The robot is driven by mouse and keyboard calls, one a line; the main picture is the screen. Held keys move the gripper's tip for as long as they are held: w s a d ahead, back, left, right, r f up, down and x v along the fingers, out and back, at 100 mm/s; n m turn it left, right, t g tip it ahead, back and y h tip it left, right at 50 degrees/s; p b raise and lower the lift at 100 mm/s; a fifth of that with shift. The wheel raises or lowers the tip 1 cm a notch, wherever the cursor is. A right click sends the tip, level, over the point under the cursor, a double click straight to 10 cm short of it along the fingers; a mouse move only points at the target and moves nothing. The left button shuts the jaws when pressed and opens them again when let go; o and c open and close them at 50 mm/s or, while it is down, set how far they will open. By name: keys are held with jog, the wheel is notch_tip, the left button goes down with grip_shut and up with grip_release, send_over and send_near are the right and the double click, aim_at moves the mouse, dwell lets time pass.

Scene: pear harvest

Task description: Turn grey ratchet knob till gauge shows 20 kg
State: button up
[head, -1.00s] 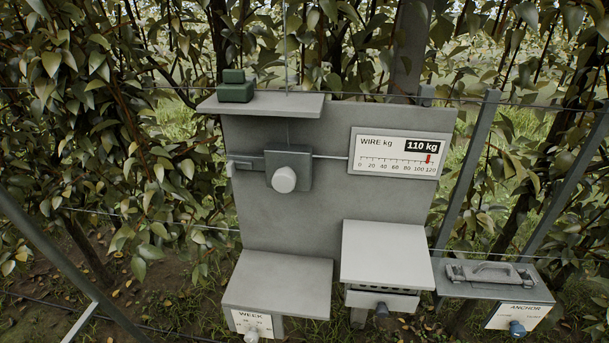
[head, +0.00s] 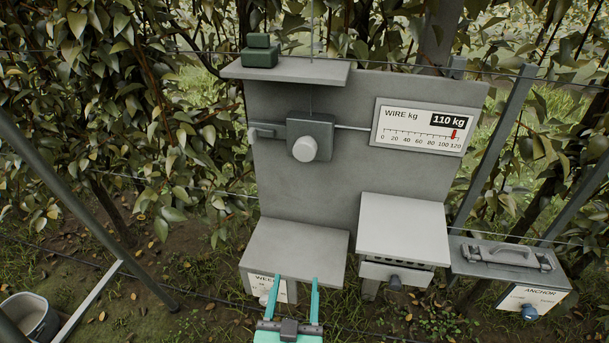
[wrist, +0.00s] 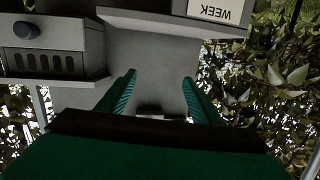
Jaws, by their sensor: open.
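The grey ratchet knob (head: 305,149) is a pale round knob on a dark grey box, on the upright grey panel (head: 300,195) in the head view. The gauge (head: 420,127), labelled WIRE kg, reads 110 kg, with its red pointer between 100 and 120. My gripper (head: 297,278) is open and empty at the bottom of the head view, in front of the WEEK box and well below the knob. In the wrist view its two teal fingers (wrist: 160,80) are spread apart. The knob cannot be made out in the wrist view.
The WEEK box (head: 273,286) and a vented box (head: 402,228) stand below the panel. An ANCHOR box (head: 530,298) with a handle is at right. A green block (head: 260,52) sits on the top shelf (head: 310,73). A bucket (head: 30,318) is at lower left. Wires cross the foliage.

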jog(key=w+a+r+m+h, duration=0.1)
jog(key=w+r, duration=0.2)
jog(key=r, duration=0.3)
jog(key=w+r+m, duration=0.1)
jog(key=w+r, duration=0.3)
jog(key=r, duration=0.2)
jog(key=m+t+h, duration=0.1)
jog(key=m+h, duration=0.1)
send_near(304, 154)
jog(key=w, duration=0.3)
jog(key=w+d, duration=0.1)
jog(key=w, duration=0.6)
jog(key=shift+w+d, duration=0.3)
jog(key=shift+w, duration=0.05)
jog(key=shift+f, duration=0.1)
jog(key=c, duration=1.1)
